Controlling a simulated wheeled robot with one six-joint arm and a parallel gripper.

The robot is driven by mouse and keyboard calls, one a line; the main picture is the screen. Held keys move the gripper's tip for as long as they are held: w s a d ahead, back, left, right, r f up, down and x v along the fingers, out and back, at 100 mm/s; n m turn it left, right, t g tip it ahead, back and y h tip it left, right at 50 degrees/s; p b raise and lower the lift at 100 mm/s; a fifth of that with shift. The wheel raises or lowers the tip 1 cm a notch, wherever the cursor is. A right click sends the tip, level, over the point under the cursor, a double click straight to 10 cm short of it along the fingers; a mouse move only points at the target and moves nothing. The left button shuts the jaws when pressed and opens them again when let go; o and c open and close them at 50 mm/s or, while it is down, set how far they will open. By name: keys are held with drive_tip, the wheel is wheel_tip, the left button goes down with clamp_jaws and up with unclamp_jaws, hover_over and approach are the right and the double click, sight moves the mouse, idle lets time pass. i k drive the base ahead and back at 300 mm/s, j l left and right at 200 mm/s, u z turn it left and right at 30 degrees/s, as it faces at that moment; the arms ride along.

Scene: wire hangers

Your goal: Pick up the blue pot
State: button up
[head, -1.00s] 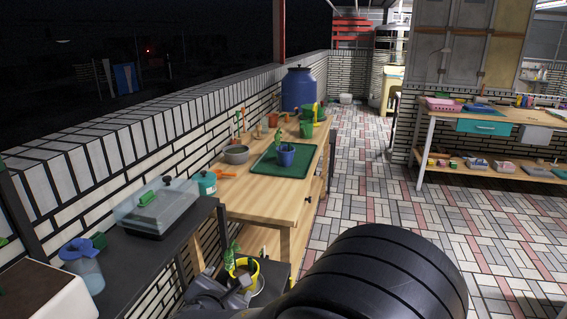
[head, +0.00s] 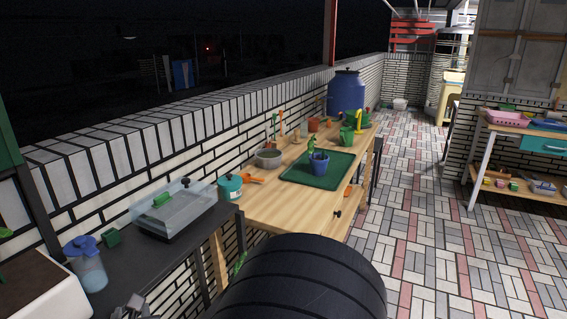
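The blue pot (head: 319,164) stands upright on a dark green tray (head: 335,181) on the wooden table (head: 262,208). Something green and dark sticks up from the pot. My arm fills the bottom middle of the head view as a large black link, in front of the table's near end. My gripper cannot be made out for sure; a small grey part shows at the bottom edge left of the link.
A grey bowl (head: 268,158), a teal canister (head: 230,187) and green pots (head: 347,137) stand on the table. A clear-lidded tray (head: 173,207) sits on the dark bench at left. A brick wall runs behind. The tiled floor at right is open.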

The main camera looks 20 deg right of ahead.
sight(318, 165)
drive_tip(key=i+l+u, duration=0.1)
drive_tip(key=l, duration=0.25)
drive_tip(key=i+l, duration=0.2)
drive_tip(key=l, duration=0.15)
drive_tip(key=i+l+u, duration=0.15)
drive_tip(key=l, duration=0.2)
drive_tip(key=i+l, duration=0.15)
drive_tip(key=l, duration=0.25)
drive_tip(key=i+l+u, duration=0.15)
drive_tip(key=l, duration=0.2)
drive_tip(key=i+l, duration=0.1)
drive_tip(key=l, duration=0.3)
drive_tip(key=i+l, duration=0.15)
drive_tip(key=l, duration=0.25)
drive_tip(key=i+l, duration=0.1)
drive_tip(key=l, duration=0.35)
drive_tip(key=i+l, duration=0.15)
drive_tip(key=l, duration=0.25)
drive_tip(key=i+l, duration=0.15)
drive_tip(key=l, duration=0.25)
drive_tip(key=i+l+u, duration=0.1)
drive_tip(key=l, duration=0.3)
drive_tip(key=i+l, duration=0.15)
drive_tip(key=l, duration=0.3)
